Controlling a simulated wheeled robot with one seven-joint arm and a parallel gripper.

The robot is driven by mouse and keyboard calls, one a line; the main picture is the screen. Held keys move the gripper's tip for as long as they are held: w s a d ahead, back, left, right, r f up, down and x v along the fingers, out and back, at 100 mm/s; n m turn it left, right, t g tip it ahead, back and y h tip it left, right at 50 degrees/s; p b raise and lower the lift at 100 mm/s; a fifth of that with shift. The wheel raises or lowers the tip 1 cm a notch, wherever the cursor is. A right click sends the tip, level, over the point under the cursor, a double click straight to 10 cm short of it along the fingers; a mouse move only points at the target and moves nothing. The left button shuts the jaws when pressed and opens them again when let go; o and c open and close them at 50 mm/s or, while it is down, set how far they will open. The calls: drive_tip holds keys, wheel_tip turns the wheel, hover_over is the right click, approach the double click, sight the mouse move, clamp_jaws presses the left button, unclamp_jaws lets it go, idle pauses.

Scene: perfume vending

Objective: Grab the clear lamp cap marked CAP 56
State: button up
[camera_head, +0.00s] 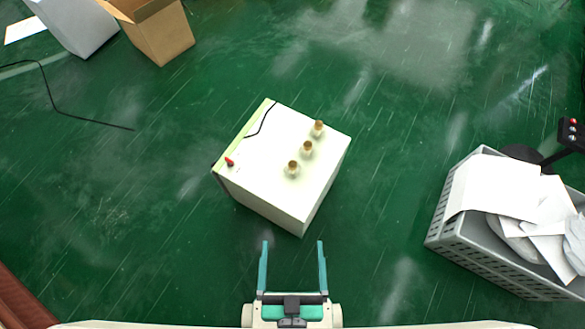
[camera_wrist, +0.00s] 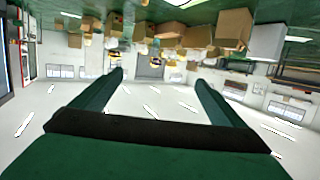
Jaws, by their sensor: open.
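Three small caps with brown-gold tops and pale, clear-looking bases stand in a slanted row on a white box. They are a far cap (camera_head: 318,128), a middle cap (camera_head: 306,148) and a near cap (camera_head: 293,168). No marking is legible, so I cannot tell which is CAP 56. The white box (camera_head: 265,190) stands on the green floor. My gripper (camera_head: 293,243) is open and empty, its two teal fingers pointing toward the box from the near side, apart from the caps. In the wrist view my gripper (camera_wrist: 159,78) is also open, with nothing between its fingers.
A small red-tipped item (camera_head: 229,161) and a black cable (camera_head: 262,122) lie on the box. A grey crate (camera_head: 452,243) with white sheets stands at right. A cardboard box (camera_head: 160,38) stands at upper left, with a cable on the floor. The floor around the white box is clear.

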drive_tip(key=c, duration=0.4)
drive_tip(key=shift+w+f, duration=0.1)
drive_tip(key=shift+f, duration=0.25)
drive_tip(key=c, duration=0.4)
drive_tip(key=shift+g+h, duration=0.4)
drive_tip(key=shift+g, duration=0.3)
drive_tip(key=w+f, duration=0.1)
drive_tip(key=f, duration=0.2)
drive_tip(key=w+d+f, duration=0.1)
drive_tip(key=w+f, duration=0.1)
drive_tip(key=f, duration=0.2)
drive_tip(key=w+d+f, duration=0.1)
drive_tip(key=f, duration=0.3)
drive_tip(key=shift+w+f, duration=0.25)
drive_tip(key=c, duration=0.3)
drive_tip(key=n+g+y, duration=0.1)
drive_tip(key=n+y, duration=0.2)
drive_tip(key=y, duration=0.1)
approach(293, 165)
drive_tip(key=w+f, duration=0.2)
drive_tip(key=w, duration=0.1)
drive_tip(key=shift+w+a, duration=0.5)
drive_tip(key=shift+w, duration=0.05)
drive_tip(key=shift+x, duration=5.05)
